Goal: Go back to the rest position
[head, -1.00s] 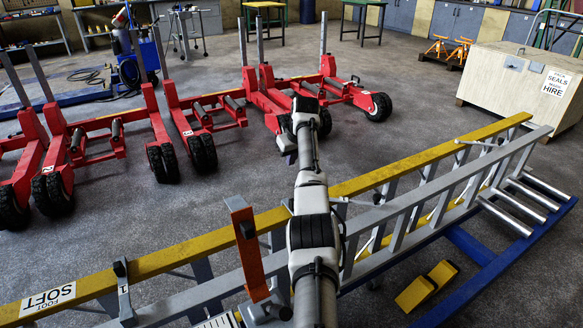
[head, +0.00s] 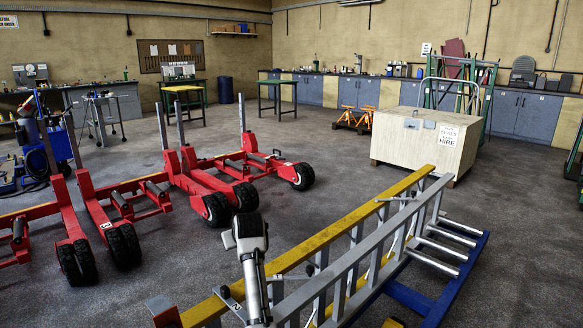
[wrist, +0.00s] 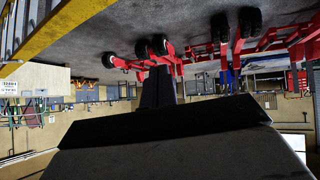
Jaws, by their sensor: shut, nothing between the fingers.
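My gripper (wrist: 157,76) shows in the wrist view as a dark block with its fingers together, nothing held. That view is upside down, with the floor at the top. Part of my arm rises at the bottom centre of the head view, over the near side of a yellow and grey ladder-like frame (head: 350,225). I cannot make out the gripper's fingers there. The red wheeled trolley jacks (head: 205,190) stand on the floor at the left and also show in the wrist view (wrist: 210,55), apart from my gripper.
A pale wooden crate (head: 400,152) with a sign stands beyond the frame. A blue base (head: 458,280) lies under the frame at right. A green-legged table (head: 277,83) and workbenches line the back. Grey floor (head: 320,180) is clear between jacks and crate.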

